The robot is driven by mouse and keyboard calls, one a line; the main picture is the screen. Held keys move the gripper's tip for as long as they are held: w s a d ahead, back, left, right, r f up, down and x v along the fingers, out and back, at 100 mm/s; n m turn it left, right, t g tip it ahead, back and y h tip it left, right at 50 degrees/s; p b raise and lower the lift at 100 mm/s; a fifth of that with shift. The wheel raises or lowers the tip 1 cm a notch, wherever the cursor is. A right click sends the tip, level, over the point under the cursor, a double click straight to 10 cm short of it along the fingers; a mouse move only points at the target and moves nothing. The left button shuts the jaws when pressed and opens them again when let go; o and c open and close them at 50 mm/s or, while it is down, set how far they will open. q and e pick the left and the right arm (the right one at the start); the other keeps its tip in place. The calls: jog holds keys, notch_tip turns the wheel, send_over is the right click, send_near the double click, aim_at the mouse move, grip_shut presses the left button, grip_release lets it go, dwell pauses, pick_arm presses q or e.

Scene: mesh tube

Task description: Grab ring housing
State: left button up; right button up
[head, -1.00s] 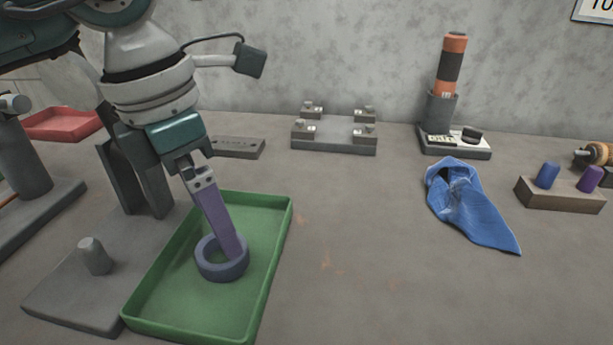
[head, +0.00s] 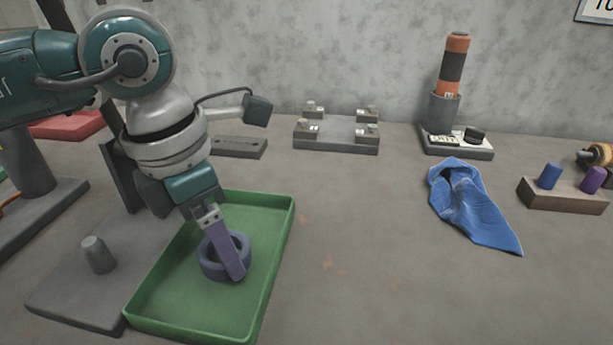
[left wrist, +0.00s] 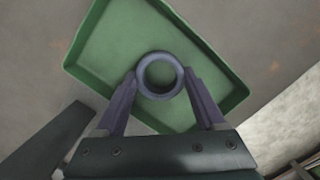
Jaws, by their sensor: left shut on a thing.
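The ring housing (head: 211,266) is a thick blue-grey ring lying in the green tray (head: 279,245) at the lower left of the head view. My left gripper (head: 236,270) points down into the tray with its purple fingers at the ring. In the left wrist view the fingers (left wrist: 160,74) sit on opposite outer sides of the ring (left wrist: 160,95), shut on it. In the head view the near finger covers part of the ring, and the far finger is mostly hidden. My right gripper is not in view.
A grey plate with a peg (head: 97,254) stands left of the tray. A fixture with several posts (head: 336,134) is at the back. A blue cloth (head: 472,210), a block with pegs (head: 562,194) and a holder with an orange-black cylinder (head: 453,70) are right. The middle table is clear.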

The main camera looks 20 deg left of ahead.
pick_arm(q)
grip_shut()
jog(key=shift+r, duration=0.1)
